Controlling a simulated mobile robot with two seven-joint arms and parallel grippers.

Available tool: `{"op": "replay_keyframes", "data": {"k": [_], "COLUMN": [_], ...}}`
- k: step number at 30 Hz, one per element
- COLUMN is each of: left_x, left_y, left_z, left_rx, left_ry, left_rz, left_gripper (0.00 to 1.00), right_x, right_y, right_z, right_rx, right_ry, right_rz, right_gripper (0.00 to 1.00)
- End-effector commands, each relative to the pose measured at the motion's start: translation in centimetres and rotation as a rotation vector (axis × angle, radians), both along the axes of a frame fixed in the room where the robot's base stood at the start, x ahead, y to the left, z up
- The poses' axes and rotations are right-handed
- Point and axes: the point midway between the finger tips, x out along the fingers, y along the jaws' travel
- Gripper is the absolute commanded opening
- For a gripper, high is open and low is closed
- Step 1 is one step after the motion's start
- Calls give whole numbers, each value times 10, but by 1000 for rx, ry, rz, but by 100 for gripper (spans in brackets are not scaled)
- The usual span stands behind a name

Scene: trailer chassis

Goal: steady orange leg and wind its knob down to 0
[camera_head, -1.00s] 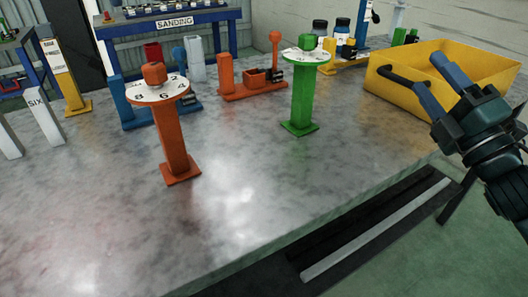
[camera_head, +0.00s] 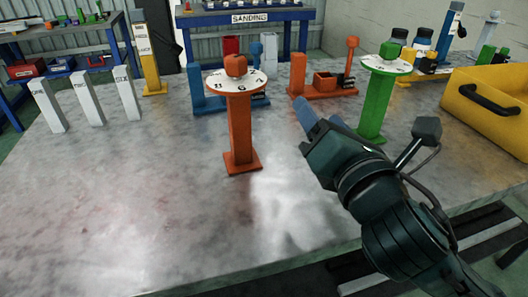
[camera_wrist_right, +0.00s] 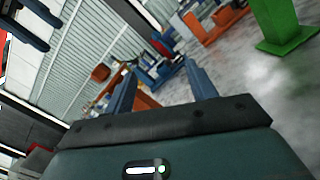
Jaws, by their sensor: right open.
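The orange leg (camera_head: 240,130) stands upright on the metal table, with a white dial and an orange knob (camera_head: 235,65) on top. The dial's figures are too small to read surely. My right gripper (camera_head: 318,115) is open and empty, right of the orange leg and apart from it. In the right wrist view my right gripper (camera_wrist_right: 162,85) shows two spread fingers, with the orange leg (camera_wrist_right: 146,102) tilted and partly hidden beyond them. A dark two-pronged shape at that view's top left may be my left gripper; its state is unclear. The head view shows no left gripper.
A green leg (camera_head: 375,105) with its own dial stands close to my right gripper. Behind are an orange holder (camera_head: 325,90) and blue parts (camera_head: 198,90). A yellow bin (camera_head: 485,115) is at right, white posts (camera_head: 88,98) at left. The front left table is bare.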

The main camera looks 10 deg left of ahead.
Motion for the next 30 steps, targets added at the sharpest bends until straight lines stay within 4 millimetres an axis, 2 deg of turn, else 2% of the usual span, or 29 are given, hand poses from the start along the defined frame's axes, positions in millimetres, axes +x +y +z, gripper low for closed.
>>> {"op": "replay_keyframes", "data": {"k": [1, 6, 12, 15, 20, 30], "left_x": [0, 0, 0, 0, 0, 0], "left_y": [0, 0, 0, 0, 0, 0], "left_z": [0, 0, 0, 0, 0, 0], "left_rx": [0, 0, 0, 0, 0, 0], "left_ry": [0, 0, 0, 0, 0, 0], "left_rz": [0, 0, 0, 0, 0, 0], "left_gripper": [36, 36, 36, 36, 36, 36], "right_x": [-12, -46, -71, -74, -61, -2], "right_y": [18, 58, 76, 79, 85, 111], "right_z": [3, -1, -8, -10, -10, -10], "right_rx": [-71, -319, -500, -537, -548, -544], "right_ry": [-22, -88, -149, -161, -163, -161], "right_rz": [20, 45, 50, 49, 45, 46], "right_gripper": [56, 56, 56, 56, 56, 56]}}
